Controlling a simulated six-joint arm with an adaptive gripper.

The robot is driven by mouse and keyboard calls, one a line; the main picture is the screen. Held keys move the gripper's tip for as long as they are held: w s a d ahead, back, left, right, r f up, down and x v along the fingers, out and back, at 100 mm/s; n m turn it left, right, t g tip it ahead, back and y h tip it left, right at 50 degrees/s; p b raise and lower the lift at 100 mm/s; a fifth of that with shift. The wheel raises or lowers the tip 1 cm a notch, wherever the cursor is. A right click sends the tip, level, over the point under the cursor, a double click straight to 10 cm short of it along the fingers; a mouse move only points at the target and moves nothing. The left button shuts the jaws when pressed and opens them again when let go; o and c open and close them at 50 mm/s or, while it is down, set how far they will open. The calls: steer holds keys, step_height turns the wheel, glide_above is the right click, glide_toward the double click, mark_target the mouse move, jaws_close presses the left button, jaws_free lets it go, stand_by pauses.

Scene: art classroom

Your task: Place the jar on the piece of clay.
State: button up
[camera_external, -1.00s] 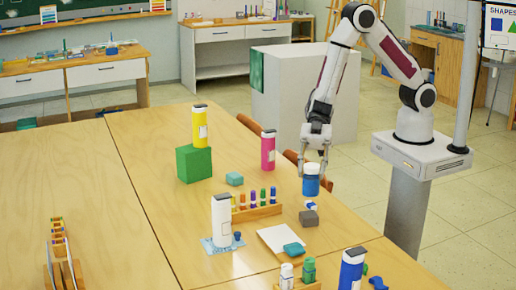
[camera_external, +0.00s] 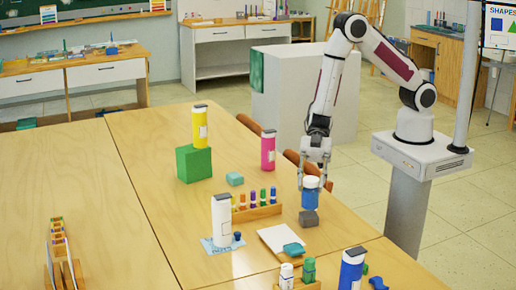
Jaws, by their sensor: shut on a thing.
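A blue jar with a white lid (camera_external: 311,198) is upright in my gripper (camera_external: 314,184), whose fingers are shut on it near the lid. The jar is directly over a grey block (camera_external: 309,218), which looks like a piece of clay, on the right side of the table. The jar's bottom meets the block's top in the picture; I cannot tell whether it rests on it or is just above. A teal piece (camera_external: 235,179) and another teal piece (camera_external: 293,249), perhaps clay too, lie apart from the jar.
A rack of coloured markers (camera_external: 257,212) stands left of the jar. A white sheet (camera_external: 276,239) lies in front. A pink bottle (camera_external: 268,150), a white bottle (camera_external: 222,220), and a yellow bottle (camera_external: 200,127) on a green cube (camera_external: 194,163) stand around. The table's left half is mostly clear.

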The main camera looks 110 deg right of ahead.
steer(key=shift+f, duration=1.1)
steer(key=shift+f, duration=0.1)
steer(key=o, duration=1.4)
steer(key=shift+c, duration=0.2)
steer(key=v, duration=1.2)
